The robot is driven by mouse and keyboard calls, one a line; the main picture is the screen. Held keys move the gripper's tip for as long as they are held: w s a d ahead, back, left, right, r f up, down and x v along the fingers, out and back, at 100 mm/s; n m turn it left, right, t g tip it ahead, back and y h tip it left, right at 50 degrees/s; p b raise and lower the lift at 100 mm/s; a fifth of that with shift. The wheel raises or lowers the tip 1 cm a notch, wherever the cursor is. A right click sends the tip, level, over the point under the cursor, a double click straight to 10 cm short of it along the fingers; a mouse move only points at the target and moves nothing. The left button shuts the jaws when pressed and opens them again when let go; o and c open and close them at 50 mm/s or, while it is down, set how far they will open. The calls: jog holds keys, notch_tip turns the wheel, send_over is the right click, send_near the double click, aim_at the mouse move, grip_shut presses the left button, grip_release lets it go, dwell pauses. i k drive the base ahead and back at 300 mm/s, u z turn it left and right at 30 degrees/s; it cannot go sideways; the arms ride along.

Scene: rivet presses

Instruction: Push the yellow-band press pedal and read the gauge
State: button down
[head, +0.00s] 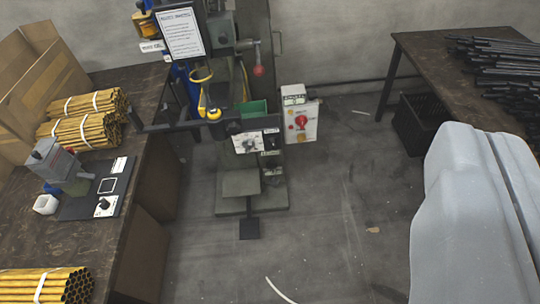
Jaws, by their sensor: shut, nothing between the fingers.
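A dark green-grey rivet press (242,100) stands on the floor at the upper middle. A yellow loop (201,76) and a yellow knob (213,114) show on its left side; I cannot tell which part is the band. A small black pedal (249,229) lies at floor level in front of the press base (275,195), with nothing on it. A white plate with a dark round part (248,143) faces me on the press; I cannot tell whether it is the gauge, and no reading is legible. My gripper is not in view.
A bench with bundled yellow tubes (82,132) and a small grey device (55,160) stands left. A control box with a red button (300,121) stands right of the press. A table with black rods (495,65) and a black crate (420,122) are at right. The floor before the pedal is open.

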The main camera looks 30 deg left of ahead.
aim_at(249, 227)
jog(key=u, duration=0.5)
jog(key=k, duration=1.3)
jog(key=u, duration=0.35)
jog(key=i, duration=1.75)
jog(key=z, duration=0.5)
